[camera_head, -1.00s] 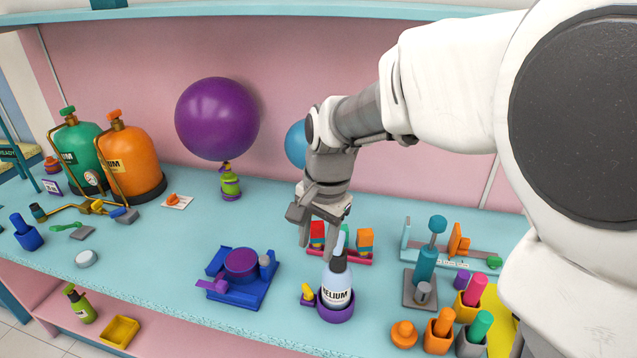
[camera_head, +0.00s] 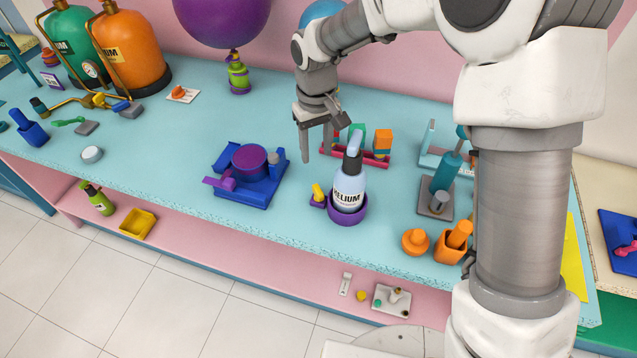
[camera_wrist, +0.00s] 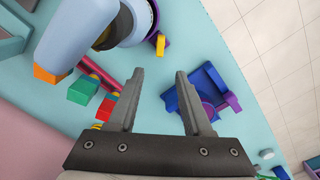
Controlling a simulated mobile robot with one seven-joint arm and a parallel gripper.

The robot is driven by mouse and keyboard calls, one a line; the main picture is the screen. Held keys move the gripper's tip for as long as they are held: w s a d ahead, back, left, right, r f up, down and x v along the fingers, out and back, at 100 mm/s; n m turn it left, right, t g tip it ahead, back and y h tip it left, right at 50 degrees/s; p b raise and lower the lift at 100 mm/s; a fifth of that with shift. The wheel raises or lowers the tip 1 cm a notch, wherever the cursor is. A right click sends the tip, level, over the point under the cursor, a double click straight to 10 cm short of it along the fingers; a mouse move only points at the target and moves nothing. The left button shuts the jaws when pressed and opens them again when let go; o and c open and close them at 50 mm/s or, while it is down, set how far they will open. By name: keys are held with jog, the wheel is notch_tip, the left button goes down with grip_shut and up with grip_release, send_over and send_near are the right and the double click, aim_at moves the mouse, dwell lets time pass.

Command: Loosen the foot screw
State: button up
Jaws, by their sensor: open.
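A yellow knob (camera_head: 317,191) stands on a small purple block at the left side of a purple cup (camera_head: 347,215); I take it to be the foot screw, though no label shows. The cup holds the foot of an upright bottle (camera_head: 349,187) marked HELIUM. My gripper (camera_head: 318,151) is open and empty, pointing down above the table, behind and left of the bottle. In the wrist view the yellow knob (camera_wrist: 160,44) lies beyond the gap between my fingertips (camera_wrist: 160,75), apart from them.
A blue base with a purple disc (camera_head: 249,160) stands left of the knob. A red rack (camera_head: 362,157) with coloured blocks is behind the bottle. A teal post stand (camera_head: 437,200) and orange pieces (camera_head: 415,242) are to the right. The table's front edge is close below the cup.

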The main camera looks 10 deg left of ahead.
aim_at(317, 187)
notch_tip(317, 187, down, 13)
jog(key=shift+r, duration=0.1)
dwell(0.3)
grip_shut()
